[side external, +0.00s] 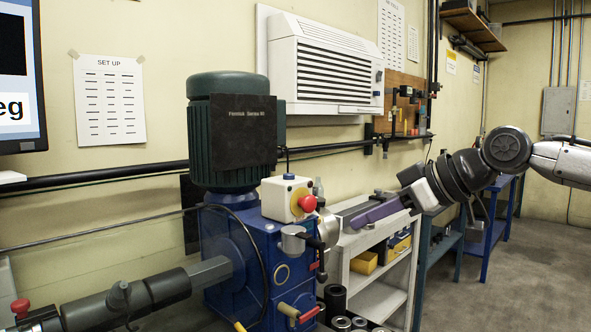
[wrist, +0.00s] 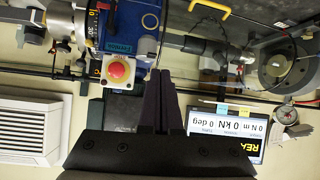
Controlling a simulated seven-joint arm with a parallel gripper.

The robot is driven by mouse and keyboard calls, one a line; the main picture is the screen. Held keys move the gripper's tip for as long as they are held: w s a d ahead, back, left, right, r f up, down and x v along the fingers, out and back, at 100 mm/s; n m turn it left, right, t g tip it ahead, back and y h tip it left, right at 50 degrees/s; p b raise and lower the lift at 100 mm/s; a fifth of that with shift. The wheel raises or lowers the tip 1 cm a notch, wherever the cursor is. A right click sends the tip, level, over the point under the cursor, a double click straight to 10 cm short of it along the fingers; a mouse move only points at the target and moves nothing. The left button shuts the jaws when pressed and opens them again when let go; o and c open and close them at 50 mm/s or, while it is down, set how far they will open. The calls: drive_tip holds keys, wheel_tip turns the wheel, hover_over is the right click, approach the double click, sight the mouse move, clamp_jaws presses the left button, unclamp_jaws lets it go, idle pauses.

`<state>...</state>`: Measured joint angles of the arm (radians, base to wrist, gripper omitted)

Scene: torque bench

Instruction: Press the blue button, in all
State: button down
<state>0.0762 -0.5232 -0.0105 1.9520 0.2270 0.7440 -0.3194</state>
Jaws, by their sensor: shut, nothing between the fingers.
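A cream control box (side external: 285,197) with a red mushroom button (side external: 307,203) sits on the blue machine (side external: 228,240). The red button also shows in the wrist view (wrist: 118,70), on the cream box just left of my fingertips. My gripper (side external: 354,223) reaches in from the right, its purple fingers together and empty. In the side view the fingertips are right of the cream box, apart from it. In the wrist view, my gripper (wrist: 159,74) points toward the blue housing (wrist: 135,35).
A green motor (side external: 230,130) stands on the machine. A grey shelf cart (side external: 375,270) stands below my gripper. The wrist view is upside down and shows a display screen (wrist: 225,143) and the wall air conditioner (wrist: 30,125). Another red knob (side external: 19,308) is at the lower left.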

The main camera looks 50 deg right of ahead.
drive_tip(key=w+d+r+t, duration=0.1)
drive_tip(key=w+d+r, duration=0.2)
drive_tip(key=w+r, duration=0.3)
drive_tip(key=w+d+r+m+t+h, duration=0.1)
drive_tip(key=w+d+r, duration=0.3)
drive_tip(key=w+r, duration=0.2)
drive_tip(key=shift+w+d+t, duration=0.3)
drive_tip(key=shift+w+t, duration=0.1)
drive_tip(key=shift+w, duration=0.65)
drive_tip(key=shift+w, duration=0.15)
hover_over(295, 181)
drive_tip(key=f, duration=0.3)
drive_tip(key=shift+w+d+f, duration=0.1)
drive_tip(key=shift+w, duration=0.2)
wheel_tip(295, 181, down, 3)
drive_tip(key=shift+s+d+r, duration=0.1)
drive_tip(key=shift+s, duration=0.05)
drive_tip(key=shift+f, duration=0.5)
